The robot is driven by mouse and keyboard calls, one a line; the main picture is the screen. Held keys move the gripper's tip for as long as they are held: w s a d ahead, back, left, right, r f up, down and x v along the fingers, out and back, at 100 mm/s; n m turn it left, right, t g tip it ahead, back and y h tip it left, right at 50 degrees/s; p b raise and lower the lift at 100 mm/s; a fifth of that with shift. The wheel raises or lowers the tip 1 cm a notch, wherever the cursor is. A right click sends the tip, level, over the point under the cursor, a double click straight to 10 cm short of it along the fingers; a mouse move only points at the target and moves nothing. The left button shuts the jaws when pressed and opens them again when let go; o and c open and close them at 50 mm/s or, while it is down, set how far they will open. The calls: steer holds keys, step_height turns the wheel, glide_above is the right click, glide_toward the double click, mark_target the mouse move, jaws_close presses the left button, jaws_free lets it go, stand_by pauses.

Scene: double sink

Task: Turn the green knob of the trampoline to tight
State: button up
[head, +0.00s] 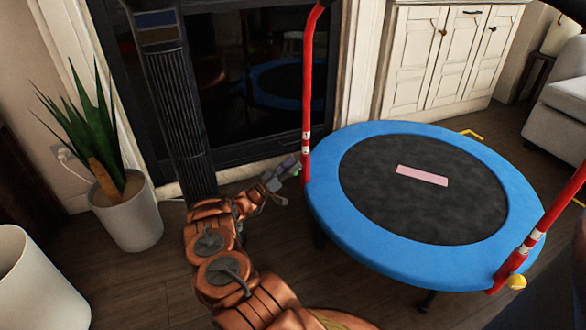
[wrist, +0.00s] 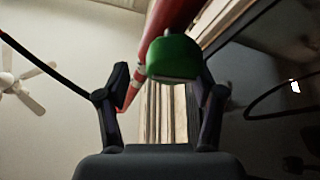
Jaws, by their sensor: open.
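The trampoline (head: 345,225) has a blue rim, a black mat and red handle posts. The green knob (wrist: 173,58) is on the red post (wrist: 168,18) in the wrist view. It sits between the tips of my open gripper (wrist: 163,75), nearer the right finger; I cannot tell whether it touches that finger. In the head view my gripper (head: 287,170) is beside the lower part of the left red post (head: 308,80). Only a small bit of green shows there, as the gripper largely hides the knob.
A yellow knob (head: 517,282) is on the right red post (head: 540,230). A potted plant (head: 125,215) and a white pot (head: 38,285) stand at left. A dark fireplace (head: 225,80) and white cabinet (head: 445,60) are behind. A sofa (head: 560,110) is at right.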

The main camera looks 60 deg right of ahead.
steer(key=shift+r, duration=3.7)
